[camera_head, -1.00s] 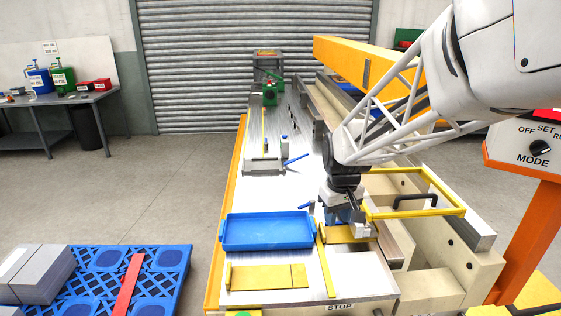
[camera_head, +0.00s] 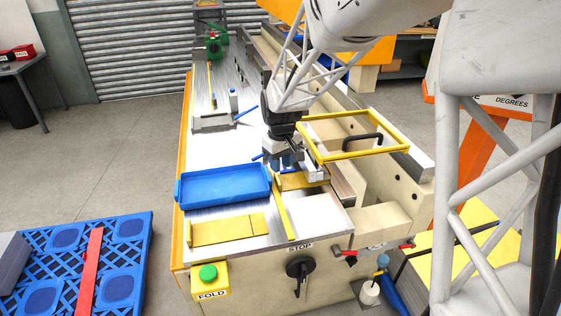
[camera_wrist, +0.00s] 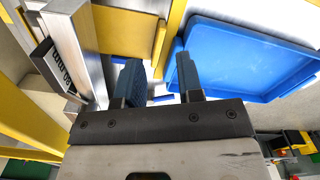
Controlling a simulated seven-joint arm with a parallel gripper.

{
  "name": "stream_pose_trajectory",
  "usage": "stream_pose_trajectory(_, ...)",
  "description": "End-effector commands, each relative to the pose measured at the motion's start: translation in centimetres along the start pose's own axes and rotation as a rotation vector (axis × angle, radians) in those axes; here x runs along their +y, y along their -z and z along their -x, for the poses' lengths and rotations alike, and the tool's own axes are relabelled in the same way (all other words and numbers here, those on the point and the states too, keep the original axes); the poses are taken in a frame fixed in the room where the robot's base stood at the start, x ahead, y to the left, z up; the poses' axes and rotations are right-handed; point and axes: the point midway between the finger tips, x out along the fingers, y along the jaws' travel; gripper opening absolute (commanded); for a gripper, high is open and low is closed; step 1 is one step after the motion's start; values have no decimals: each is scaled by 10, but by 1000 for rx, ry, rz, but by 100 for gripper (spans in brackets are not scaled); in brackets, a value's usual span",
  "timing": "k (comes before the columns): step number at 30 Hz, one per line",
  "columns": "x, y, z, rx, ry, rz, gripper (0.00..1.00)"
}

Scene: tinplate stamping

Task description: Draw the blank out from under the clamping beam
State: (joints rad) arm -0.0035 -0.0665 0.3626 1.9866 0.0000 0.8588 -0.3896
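The gold blank (camera_head: 303,181) lies flat at the near end of the machine bed, its right part passing by the grey clamping beam (camera_head: 342,181). In the wrist view the blank (camera_wrist: 122,32) lies beyond my left finger, beside the metal beam (camera_wrist: 82,45). How far the blank goes under the beam is hidden. My gripper (camera_head: 291,164) hangs over the bed at the blank's far edge. In the wrist view my gripper (camera_wrist: 156,60) has two dark blue fingers apart, with nothing held between them. I cannot tell whether a finger touches the blank.
A blue tray (camera_head: 222,190) stands left of the blank, with a yellow strip (camera_head: 281,214) between them. Another gold sheet (camera_head: 228,229) lies in front of the tray. A yellow guard frame (camera_head: 318,120) with a black handle is right of my gripper. A green FOLD button (camera_head: 208,273) is at the front.

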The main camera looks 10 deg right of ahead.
Motion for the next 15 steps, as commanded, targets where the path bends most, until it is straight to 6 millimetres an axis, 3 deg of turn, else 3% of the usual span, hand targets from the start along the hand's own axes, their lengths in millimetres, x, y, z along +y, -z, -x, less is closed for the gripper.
stream_pose_trajectory(8, 0, 0, -16, -2, 1, 0, 34)
stream_pose_trajectory(15, 0, 0, -43, -3, 1, 0, 34)
